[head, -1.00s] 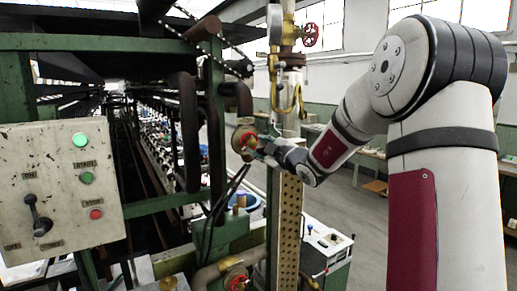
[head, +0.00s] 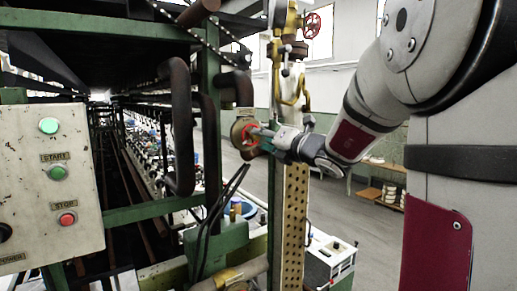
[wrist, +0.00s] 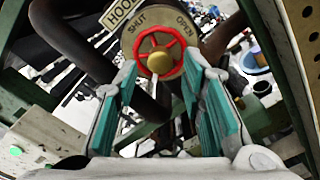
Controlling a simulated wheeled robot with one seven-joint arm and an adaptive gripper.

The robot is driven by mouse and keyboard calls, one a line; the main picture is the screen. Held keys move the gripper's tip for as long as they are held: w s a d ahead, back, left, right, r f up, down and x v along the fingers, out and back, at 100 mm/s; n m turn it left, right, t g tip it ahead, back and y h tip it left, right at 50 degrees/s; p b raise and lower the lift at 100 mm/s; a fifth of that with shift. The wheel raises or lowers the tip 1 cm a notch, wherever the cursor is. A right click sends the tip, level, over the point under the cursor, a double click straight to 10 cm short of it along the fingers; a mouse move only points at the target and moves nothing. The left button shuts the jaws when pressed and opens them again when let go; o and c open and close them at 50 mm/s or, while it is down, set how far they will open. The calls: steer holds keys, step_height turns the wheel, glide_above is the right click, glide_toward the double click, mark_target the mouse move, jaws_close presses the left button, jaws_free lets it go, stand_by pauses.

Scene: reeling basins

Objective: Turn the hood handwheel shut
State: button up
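The hood handwheel is a small red wheel (wrist: 160,50) with a brass hub, in front of a round plate (wrist: 128,42) marked SHUT and OPEN. A HOOD label (wrist: 118,14) sits at its upper left in the wrist view. In the head view the wheel (head: 250,135) shows small beside the green frame, partly hidden by my gripper (head: 263,136). My gripper (wrist: 160,72) is open, its teal-padded fingers apart with the wheel centred between the tips. I cannot tell whether the tips touch the rim.
A control panel (head: 35,180) with green and red buttons stands at the left. Dark bent pipes (head: 180,130) and a green post flank the wheel. A perforated tan column (head: 293,220) stands right of it. Another red valve wheel (head: 312,25) is higher up. Open floor lies at the right.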

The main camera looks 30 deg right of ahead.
mark_target(257, 137)
steer(key=n+b, duration=0.4)
steer(key=n, duration=0.1)
steer(key=shift+w+f, duration=0.15)
steer(key=n+b, duration=0.2)
steer(key=shift+n+b, duration=0.4)
steer(key=shift+n, duration=0.3)
steer(key=shift+w+b, duration=0.65)
steer(key=shift+w, duration=0.7)
